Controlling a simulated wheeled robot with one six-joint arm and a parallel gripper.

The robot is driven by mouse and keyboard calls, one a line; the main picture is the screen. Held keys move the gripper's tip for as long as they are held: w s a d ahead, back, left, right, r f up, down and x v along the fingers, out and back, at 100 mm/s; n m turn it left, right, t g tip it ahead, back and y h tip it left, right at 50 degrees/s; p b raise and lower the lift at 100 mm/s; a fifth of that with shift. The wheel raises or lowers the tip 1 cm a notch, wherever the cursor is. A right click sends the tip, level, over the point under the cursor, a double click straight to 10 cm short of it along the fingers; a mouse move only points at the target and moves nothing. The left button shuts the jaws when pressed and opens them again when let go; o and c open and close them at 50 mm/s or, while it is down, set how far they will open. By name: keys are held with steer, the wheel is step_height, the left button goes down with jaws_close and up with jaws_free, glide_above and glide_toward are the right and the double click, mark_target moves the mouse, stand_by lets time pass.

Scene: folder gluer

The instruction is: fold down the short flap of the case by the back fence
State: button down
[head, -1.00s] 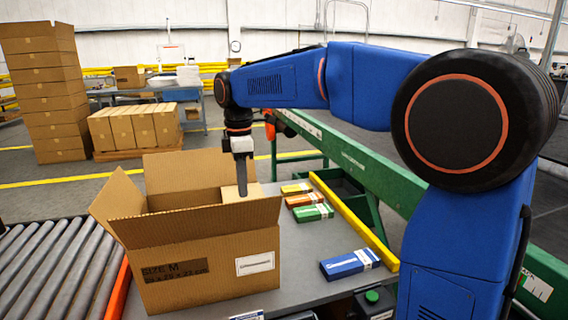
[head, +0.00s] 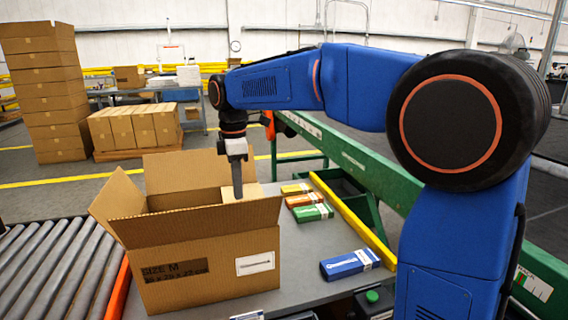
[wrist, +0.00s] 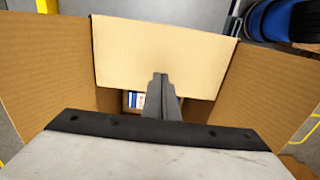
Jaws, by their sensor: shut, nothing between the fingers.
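The open cardboard case (head: 215,268) stands on the grey table, with its left, front and back flaps raised. A pale short flap (head: 243,190) shows at its right side, towards the yellow rail. In the wrist view this flap (wrist: 165,50) lies between two raised long flaps (wrist: 45,60) and (wrist: 262,85). My gripper (head: 238,198) points down and is shut and empty. Its tips (wrist: 160,80) overlap the flap near its lower edge in the wrist view; I cannot tell whether they touch. A blue and white carton (wrist: 135,99) shows inside the case.
A yellow rail (head: 350,215) borders the table on the right. Yellow, orange and green cartons (head: 313,212) and a blue carton (head: 349,264) lie beside the case. A roller conveyor (head: 55,270) is on the left; a green machine frame (head: 355,160) stands behind the rail.

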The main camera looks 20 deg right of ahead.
step_height(320, 180, up, 8)
steer(key=shift+f, duration=0.2)
stand_by(0.4)
stand_by(1.7)
